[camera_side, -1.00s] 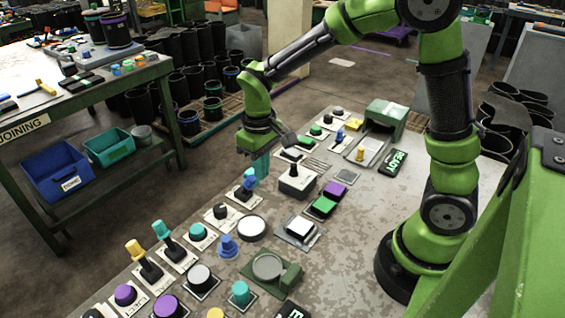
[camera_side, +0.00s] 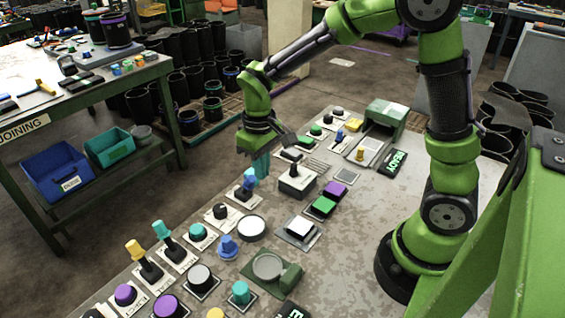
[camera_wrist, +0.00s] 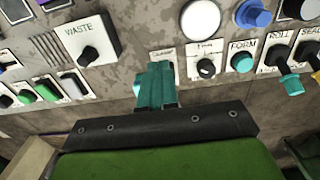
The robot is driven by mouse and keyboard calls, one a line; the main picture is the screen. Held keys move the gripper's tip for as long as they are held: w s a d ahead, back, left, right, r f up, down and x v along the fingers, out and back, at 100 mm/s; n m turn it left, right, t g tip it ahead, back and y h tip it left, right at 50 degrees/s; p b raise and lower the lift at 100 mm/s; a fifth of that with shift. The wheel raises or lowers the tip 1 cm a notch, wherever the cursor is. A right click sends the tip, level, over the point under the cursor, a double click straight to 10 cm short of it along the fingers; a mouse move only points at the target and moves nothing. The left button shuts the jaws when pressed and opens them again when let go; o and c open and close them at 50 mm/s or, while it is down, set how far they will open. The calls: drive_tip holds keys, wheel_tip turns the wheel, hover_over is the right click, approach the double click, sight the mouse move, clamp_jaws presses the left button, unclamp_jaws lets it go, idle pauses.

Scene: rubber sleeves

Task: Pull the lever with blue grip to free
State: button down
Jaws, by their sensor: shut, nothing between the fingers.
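A small lever with a blue grip (camera_side: 249,183) stands on a pale labelled plate near the panel's left edge in the side view. My gripper (camera_side: 259,166), with teal fingers, is shut and empty. Its tips are just above and behind the blue grip in the picture; I cannot tell whether they touch it. In the wrist view my gripper (camera_wrist: 156,78) covers most of a labelled plate (camera_wrist: 167,54); the blue grip is hidden there.
A blue knob (camera_side: 228,246) and a round white pad (camera_side: 251,228) are nearer. Levers with yellow (camera_side: 135,248) and teal (camera_side: 162,230) grips stand front left.

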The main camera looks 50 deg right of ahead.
sight(248, 184)
drive_tip(key=shift+f, duration=0.15)
drive_tip(key=shift+f, duration=2.2)
drive_tip(key=shift+w, duration=0.1)
